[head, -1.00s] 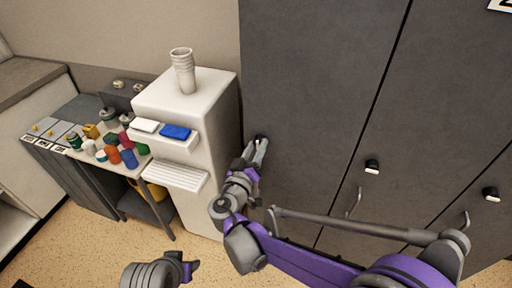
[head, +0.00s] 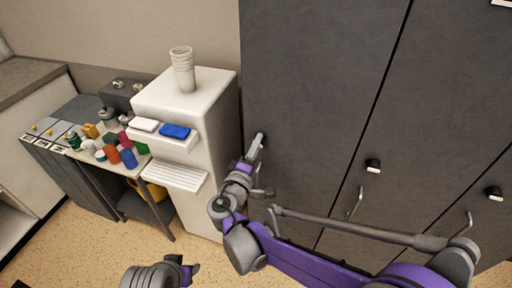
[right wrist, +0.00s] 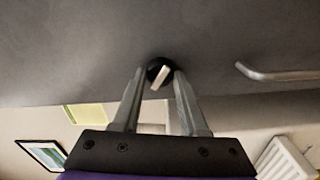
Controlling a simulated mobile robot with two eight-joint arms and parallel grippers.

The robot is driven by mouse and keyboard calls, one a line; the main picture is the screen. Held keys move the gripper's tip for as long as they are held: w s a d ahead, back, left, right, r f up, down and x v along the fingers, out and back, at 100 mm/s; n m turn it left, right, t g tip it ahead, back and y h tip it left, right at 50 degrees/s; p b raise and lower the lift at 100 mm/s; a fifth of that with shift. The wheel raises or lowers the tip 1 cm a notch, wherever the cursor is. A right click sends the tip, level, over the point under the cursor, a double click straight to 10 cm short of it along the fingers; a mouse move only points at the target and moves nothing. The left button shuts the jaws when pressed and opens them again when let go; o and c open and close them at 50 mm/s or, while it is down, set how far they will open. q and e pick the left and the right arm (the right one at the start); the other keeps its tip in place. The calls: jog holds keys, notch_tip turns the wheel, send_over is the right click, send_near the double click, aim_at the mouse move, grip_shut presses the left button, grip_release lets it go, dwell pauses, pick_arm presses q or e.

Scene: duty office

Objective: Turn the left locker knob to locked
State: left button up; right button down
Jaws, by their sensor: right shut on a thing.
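The left locker knob (right wrist: 152,66) is a small black disc with a pale pointer bar. It is on the grey door of the left locker (head: 315,70). In the right wrist view the pointer leans, its top toward the right. My right gripper (head: 259,140) is at this knob with its fingers shut on it, one on each side; the fingers also show in the right wrist view (right wrist: 158,84). In the head view the gripper largely hides the knob. My left gripper's fingers do not show; only a grey and purple part of mine is at the bottom edge.
Two more knobs, a middle one (head: 373,165) and a right one (head: 494,193), are on the neighbouring doors. A bar handle (right wrist: 275,73) sticks out near the gripped knob. A white cabinet (head: 215,115) with stacked cups (head: 183,70) stands close left of the locker.

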jog(key=n+b, duration=0.1)
jog(key=n, duration=0.6)
dwell(0.6)
jog(key=shift+c, duration=2.2)
grip_release()
jog(key=b+v, duration=0.1)
jog(key=v, duration=1)
jog(key=shift+w, duration=0.1)
